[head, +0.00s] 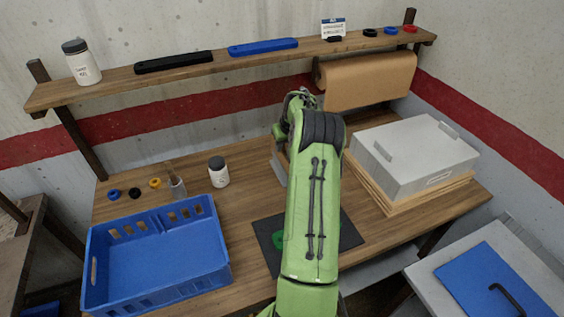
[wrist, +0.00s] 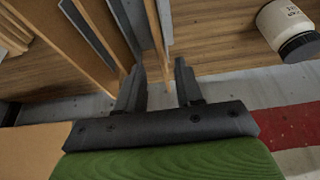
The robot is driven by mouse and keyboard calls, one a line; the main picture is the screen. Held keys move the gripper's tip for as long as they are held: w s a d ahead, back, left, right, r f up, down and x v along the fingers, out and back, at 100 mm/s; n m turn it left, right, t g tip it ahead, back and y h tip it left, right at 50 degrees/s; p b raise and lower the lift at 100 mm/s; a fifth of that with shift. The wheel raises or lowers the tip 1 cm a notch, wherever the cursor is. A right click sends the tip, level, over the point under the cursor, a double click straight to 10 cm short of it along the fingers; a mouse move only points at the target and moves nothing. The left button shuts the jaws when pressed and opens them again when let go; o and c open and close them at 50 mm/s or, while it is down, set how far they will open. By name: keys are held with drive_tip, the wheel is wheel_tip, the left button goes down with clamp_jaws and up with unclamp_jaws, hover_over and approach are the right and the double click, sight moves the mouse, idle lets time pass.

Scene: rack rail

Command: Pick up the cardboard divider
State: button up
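In the wrist view, several thin upright panels stand side by side, some tan like cardboard and some grey. One narrow tan panel edge, seemingly the cardboard divider (wrist: 166,45), reaches down between the fingers of my gripper (wrist: 158,66). The fingers are apart, with a gap showing around that edge; I cannot tell whether either touches it. Other tan panels (wrist: 84,58) and a grey panel (wrist: 122,18) stand to the left. In the head view, my green arm hides the gripper and most of the panels; only a grey piece (head: 279,170) shows beside it.
A white jar (head: 219,171) and a blue crate (head: 155,258) stand left on the table. A grey case (head: 415,150) on tan boards is at right. A shelf (head: 215,65) and a brown paper roll (head: 365,80) are behind. A dark mat (head: 350,235) lies in front.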

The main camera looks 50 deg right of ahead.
sight(282, 152)
drive_tip(key=x, duration=0.5)
drive_tip(key=shift+d+f, duration=0.1)
drive_tip(key=shift+c, duration=0.9)
clamp_jaws()
